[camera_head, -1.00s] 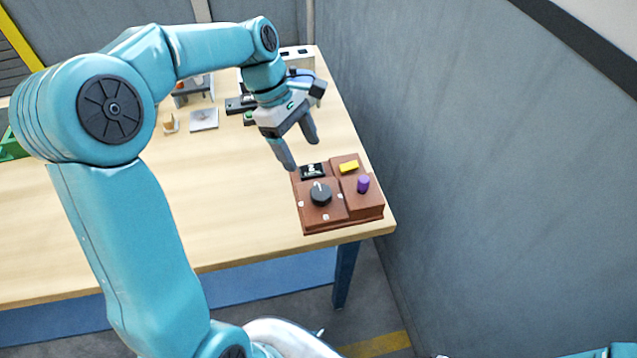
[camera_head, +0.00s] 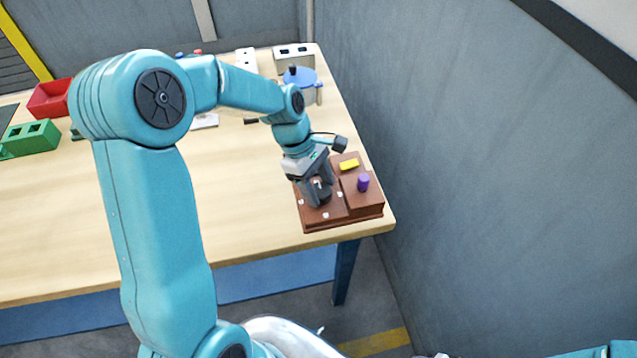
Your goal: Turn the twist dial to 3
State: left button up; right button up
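A brown control box (camera_head: 335,215) sits at the right front corner of the table. It carries a dark twist dial (camera_head: 317,186), a yellow button (camera_head: 349,164) and a purple knob (camera_head: 363,182). Small white marks lie around the dial. My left gripper (camera_head: 317,197) points down over the dial, with one finger on each side of it. The fingers hide most of the dial, so its pointer setting, and whether the fingers press on it, cannot be made out. The dark display behind the dial is hidden by the gripper. My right gripper is out of view.
A blue round-topped item (camera_head: 300,78) and a white socket block (camera_head: 294,56) stand at the back right. A red bin (camera_head: 50,98) and green block (camera_head: 32,138) are at the left. A grey wall (camera_head: 480,170) rises right of the table (camera_head: 230,215).

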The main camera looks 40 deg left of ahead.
pick_arm(q)
jog(key=c, duration=0.5)
jog(key=shift+c, duration=0.2)
jog(key=m+g+p, duration=0.1)
jog(key=m, duration=0.2)
jog(key=shift+w, duration=0.2)
jog(key=m+g, duration=0.1)
jog(key=m, duration=0.1)
jog(key=m+p, duration=0.1)
jog(key=m, duration=0.1)
jog(key=shift+g+y, duration=0.3)
jog(key=shift+g, duration=0.1)
jog(key=m, duration=0.2)
jog(key=m+g+y, duration=0.1)
jog(key=m, duration=0.2)
jog(key=shift+w+d+m+y, duration=0.1)
jog(key=shift+w+m+y, duration=0.1)
jog(key=shift+m+y, duration=0.1)
jog(key=m+y, duration=0.1)
jog(key=m, duration=0.1)
jog(key=m+g, duration=0.1)
jog(key=m, duration=0.2)
jog(key=shift+d+y, duration=0.15)
jog(key=shift+y, duration=0.25)
